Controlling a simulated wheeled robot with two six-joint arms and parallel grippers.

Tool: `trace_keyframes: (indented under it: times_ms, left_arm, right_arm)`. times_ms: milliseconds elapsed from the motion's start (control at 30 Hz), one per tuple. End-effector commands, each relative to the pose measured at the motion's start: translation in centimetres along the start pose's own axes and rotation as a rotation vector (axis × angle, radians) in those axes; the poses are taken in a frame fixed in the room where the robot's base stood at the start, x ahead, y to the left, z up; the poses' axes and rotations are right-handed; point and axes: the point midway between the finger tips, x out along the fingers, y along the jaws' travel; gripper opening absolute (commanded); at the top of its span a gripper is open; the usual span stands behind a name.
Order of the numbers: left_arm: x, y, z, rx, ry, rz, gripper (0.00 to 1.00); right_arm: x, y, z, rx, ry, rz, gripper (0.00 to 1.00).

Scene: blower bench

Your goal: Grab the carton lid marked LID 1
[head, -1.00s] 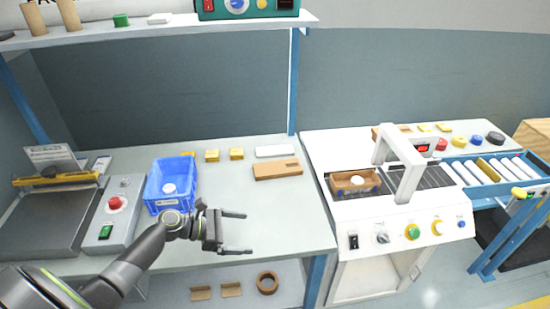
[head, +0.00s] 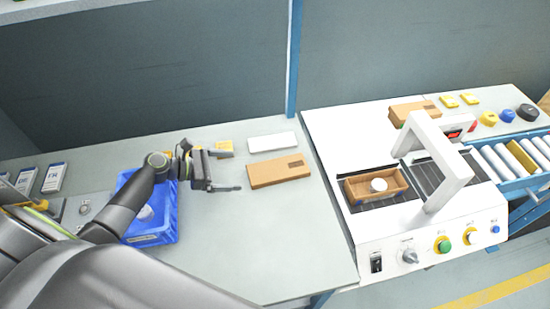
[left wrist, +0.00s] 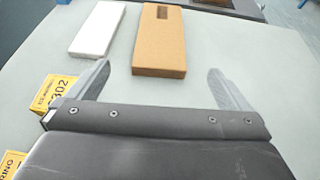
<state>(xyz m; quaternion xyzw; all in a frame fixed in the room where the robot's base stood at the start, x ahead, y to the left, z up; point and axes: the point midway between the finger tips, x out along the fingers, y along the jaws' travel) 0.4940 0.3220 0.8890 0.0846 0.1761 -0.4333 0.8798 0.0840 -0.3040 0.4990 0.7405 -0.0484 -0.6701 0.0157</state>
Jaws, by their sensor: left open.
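A flat brown carton piece (head: 279,173) with a dark patch near one end lies on the bench; its marking is too small to read. It also shows in the left wrist view (left wrist: 160,45), just beyond the fingertips. Another brown carton piece (head: 413,112) lies at the back of the white machine; I cannot tell from the marks which is LID 1. My left gripper (head: 234,170) is open and empty, just left of the bench piece and apart from it; the fingers (left wrist: 160,69) point towards its near end. My right gripper is not in view.
A white flat box (head: 272,142) lies just behind the brown piece. A blue bin (head: 152,238) stands under my left arm. Yellow labelled blocks (left wrist: 60,88) lie beside the left finger. An open carton tray (head: 362,190) with a white round part sits on the machine. The front bench is clear.

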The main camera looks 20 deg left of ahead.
Motion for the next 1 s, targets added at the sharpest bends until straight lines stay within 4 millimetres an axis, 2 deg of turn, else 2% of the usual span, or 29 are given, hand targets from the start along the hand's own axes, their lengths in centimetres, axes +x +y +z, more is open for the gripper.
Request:
trace_keyframes:
  times_ms: [333, 567, 900, 1000]
  left_arm:
    - [5.4, 0.0, 0.2, -0.003, -0.004, -0.001, 1.00]
    - [7.0, 0.0, 0.0, -0.001, -0.001, 0.000, 1.00]
    - [10.9, 0.1, -0.2, -0.001, -0.002, -0.001, 1.00]
    - [11.6, 0.1, -0.3, -0.002, 0.000, 0.000, 1.00]
  right_arm:
    - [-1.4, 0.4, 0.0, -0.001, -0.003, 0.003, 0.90]
    - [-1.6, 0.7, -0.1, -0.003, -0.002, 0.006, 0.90]
    - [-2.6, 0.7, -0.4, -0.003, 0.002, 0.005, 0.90]
    - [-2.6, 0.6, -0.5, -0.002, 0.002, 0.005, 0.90]
